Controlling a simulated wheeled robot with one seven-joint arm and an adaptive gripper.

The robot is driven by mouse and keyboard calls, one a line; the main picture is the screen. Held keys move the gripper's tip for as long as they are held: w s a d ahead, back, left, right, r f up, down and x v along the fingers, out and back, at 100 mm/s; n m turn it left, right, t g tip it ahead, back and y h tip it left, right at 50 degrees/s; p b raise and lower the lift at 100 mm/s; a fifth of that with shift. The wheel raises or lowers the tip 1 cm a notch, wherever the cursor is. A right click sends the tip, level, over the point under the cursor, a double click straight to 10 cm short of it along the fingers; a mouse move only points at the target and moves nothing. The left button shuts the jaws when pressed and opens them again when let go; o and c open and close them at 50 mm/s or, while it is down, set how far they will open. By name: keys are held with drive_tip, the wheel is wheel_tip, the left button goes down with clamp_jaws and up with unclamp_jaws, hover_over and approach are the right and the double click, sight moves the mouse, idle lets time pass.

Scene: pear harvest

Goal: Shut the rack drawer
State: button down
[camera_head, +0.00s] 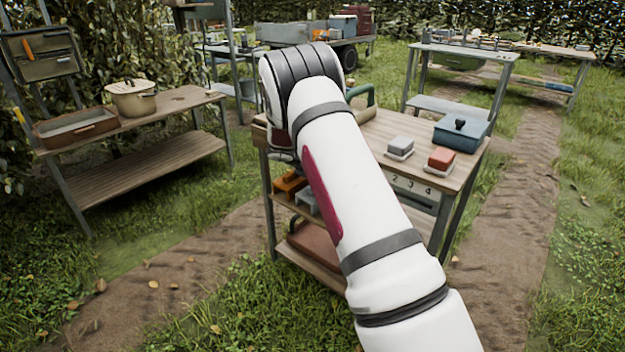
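A wooden rack (455,175) with grey legs stands in the middle, largely behind my white arm. Under its top is a pale grey-green front (425,198) marked 2, 3, 4, which looks like a drawer. My arm covers its left part, and I cannot tell how far it stands open. My arm rises from the bottom right and bends downward at the rack's left end. My gripper is not visible. A green drawer-like box (458,62) also hangs under the far table at the back right.
On the rack top are a blue lidded box (461,134), a grey block (401,144), a red block (441,158) and a green handle (367,95). Orange (290,184) and grey items sit on its shelf. A left bench (180,101) holds a pot (133,100) and tray (76,131). Dirt paths run on both sides.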

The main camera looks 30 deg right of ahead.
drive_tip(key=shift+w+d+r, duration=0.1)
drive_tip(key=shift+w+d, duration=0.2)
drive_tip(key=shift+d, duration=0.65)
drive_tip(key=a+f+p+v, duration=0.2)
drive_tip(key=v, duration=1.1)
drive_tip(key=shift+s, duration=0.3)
